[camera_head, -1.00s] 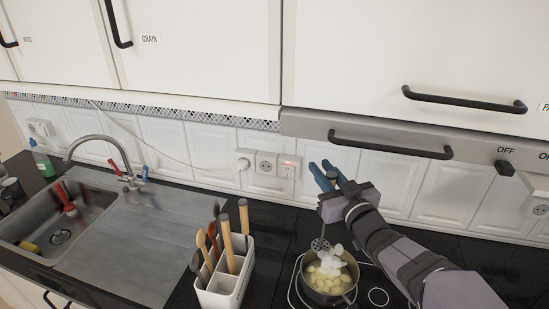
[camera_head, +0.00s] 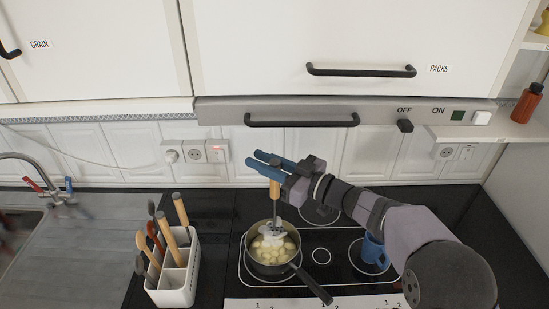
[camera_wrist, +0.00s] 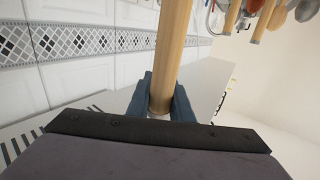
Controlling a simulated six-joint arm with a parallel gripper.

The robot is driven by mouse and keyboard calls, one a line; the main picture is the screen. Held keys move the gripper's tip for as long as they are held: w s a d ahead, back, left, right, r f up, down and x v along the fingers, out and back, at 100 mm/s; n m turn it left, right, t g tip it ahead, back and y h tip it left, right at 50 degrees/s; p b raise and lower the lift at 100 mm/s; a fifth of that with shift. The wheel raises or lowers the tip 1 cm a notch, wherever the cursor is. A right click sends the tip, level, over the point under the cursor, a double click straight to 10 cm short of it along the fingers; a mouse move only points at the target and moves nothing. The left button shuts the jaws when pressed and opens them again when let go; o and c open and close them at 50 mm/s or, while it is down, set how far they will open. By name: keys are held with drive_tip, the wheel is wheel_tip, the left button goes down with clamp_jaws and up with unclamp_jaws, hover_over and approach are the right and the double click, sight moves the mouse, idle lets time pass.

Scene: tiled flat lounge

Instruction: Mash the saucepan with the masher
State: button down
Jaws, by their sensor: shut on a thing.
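The saucepan (camera_head: 271,270) stands on the stove, with its black handle toward the front right. It holds several pale yellow chunks. My gripper (camera_head: 268,163) is above the pan, shut on the wooden handle of the masher (camera_head: 275,187). The masher hangs about upright, its head down at the chunks in the pan. White bits show around the masher head, and whether the head touches the pan floor cannot be told. In the wrist view the masher's handle (camera_wrist: 170,50) stands between the blue fingers (camera_wrist: 160,105), and its head is hidden.
A white utensil holder (camera_head: 176,285) with several wooden-handled tools stands left of the stove. A blue mug (camera_head: 374,250) stands on the stove at the right, beneath my arm. The range hood (camera_head: 340,112) and cupboards hang above. The sink is at far left.

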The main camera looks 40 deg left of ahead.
sight(275, 198)
drive_tip(key=shift+s+d+r+n+g, duration=0.1)
drive_tip(key=shift+s+r+n+g, duration=0.2)
drive_tip(key=shift+s+r+g, duration=0.3)
drive_tip(key=shift+f, duration=0.2)
drive_tip(key=shift+f+b, duration=1.25)
drive_tip(key=shift+f, duration=0.4)
drive_tip(key=shift+f+b, duration=1.85)
drive_tip(key=shift+f, duration=0.95)
drive_tip(key=shift+f+b, duration=1.05)
drive_tip(key=shift+f, duration=0.65)
